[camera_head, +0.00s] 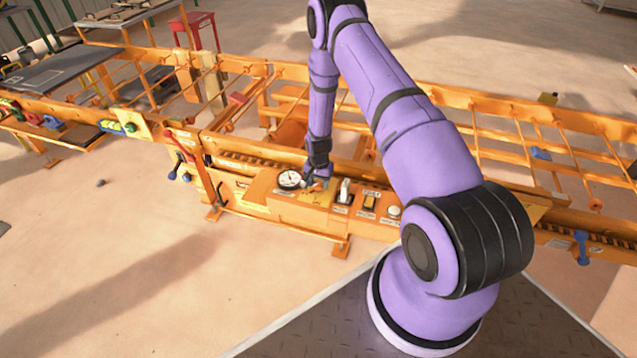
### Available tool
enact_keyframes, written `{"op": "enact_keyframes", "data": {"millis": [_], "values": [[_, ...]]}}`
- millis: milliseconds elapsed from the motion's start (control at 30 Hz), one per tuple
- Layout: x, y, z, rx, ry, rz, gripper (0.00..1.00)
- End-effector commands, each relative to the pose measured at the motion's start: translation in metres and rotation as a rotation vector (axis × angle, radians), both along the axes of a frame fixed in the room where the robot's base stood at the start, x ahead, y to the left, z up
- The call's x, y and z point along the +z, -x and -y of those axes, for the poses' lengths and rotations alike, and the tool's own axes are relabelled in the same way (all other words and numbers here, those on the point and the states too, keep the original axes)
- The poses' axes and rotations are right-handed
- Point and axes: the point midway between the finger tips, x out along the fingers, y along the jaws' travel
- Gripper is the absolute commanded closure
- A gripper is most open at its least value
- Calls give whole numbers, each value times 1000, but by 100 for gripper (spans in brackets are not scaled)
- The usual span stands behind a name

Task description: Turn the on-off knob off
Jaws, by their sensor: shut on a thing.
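An orange control panel (270,200) runs along the front of the orange frame. My gripper (317,182) points down at it, just right of a round white dial gauge (289,179). The gripper is shut on a small knob there, taken to be the on-off knob. The fingers mostly hide the knob, so its turn position cannot be read. To the right are a lever-like switch (344,190), a dark and yellow knob (369,201) and a pale round button (394,211), all apart from the gripper.
Orange rails and rollers stretch behind the panel on both sides. Red and blue levers (180,160) stand left of it. A red stool (195,30) is far back left. The floor in front of the panel is clear. My purple arm covers part of the panel's right side.

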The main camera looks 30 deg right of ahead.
Motion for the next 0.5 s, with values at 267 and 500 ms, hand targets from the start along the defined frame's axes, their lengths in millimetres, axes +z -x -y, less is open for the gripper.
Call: {"op": "enact_keyframes", "data": {"millis": [267, 500], "values": [[0, 0, 0, 263, -1, 1, 78], [0, 0, 0, 478, -1, 1, 78]]}}
